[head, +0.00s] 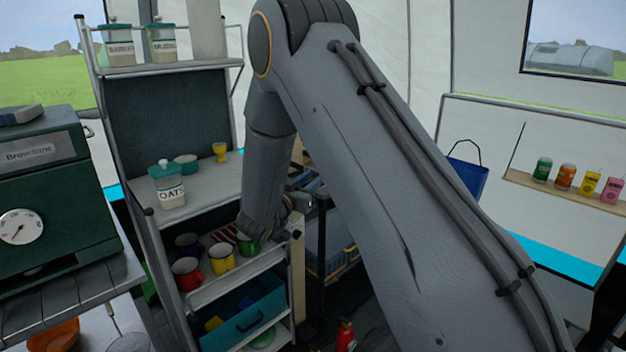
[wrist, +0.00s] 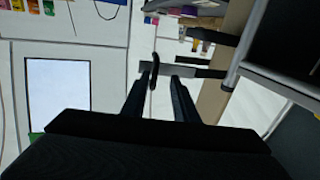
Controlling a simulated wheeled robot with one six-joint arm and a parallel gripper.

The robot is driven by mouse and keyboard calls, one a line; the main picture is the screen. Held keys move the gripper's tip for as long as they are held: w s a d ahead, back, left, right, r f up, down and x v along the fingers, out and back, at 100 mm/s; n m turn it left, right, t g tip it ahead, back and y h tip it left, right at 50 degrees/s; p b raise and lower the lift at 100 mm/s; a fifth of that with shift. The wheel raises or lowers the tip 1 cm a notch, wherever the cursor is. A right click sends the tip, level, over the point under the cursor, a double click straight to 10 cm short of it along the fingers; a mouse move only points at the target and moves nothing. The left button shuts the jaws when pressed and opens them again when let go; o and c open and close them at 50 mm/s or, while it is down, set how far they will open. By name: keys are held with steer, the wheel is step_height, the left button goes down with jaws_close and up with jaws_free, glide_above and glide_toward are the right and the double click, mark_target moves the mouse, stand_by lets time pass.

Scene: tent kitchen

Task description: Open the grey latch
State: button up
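My gripper (wrist: 160,82) is open in the wrist view, with two dark fingers apart and nothing clearly held between them. A grey bar (wrist: 186,71), which looks like the grey latch, lies just beyond the fingertips and reaches across a wooden post. A black curved piece (wrist: 154,70) stands at its left end, close to the left fingertip. I cannot tell whether a finger touches either one. In the head view my gripper (head: 293,205) is small and partly hidden near the top of the wooden post (head: 297,268); the latch is not clear there.
A shelf unit (head: 230,288) with mugs and a teal bin stands left of the post. A green oven (head: 50,190) is at far left. A red bottle (head: 346,337) is low in front. Several cans (head: 566,176) sit on a shelf at right. My arm covers the middle.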

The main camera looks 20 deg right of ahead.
steer(key=b+v, duration=0.1)
steer(key=v, duration=0.6)
steer(key=s+a+f+n+g+y, duration=0.3)
steer(key=s+f+n+g+y, duration=0.25)
steer(key=s+y, duration=0.55)
steer(key=s+d+n+g, duration=0.1)
steer(key=s+d+g, duration=0.2)
steer(key=s, duration=0.8)
steer(key=s+d+f+n+g+y, duration=0.1)
steer(key=s+d+n+g, duration=0.1)
steer(key=s, duration=1)
steer(key=d+g, duration=0.1)
steer(key=g, duration=0.1)
steer(key=shift+s+g, duration=0.2)
steer(key=shift+g, duration=0.15)
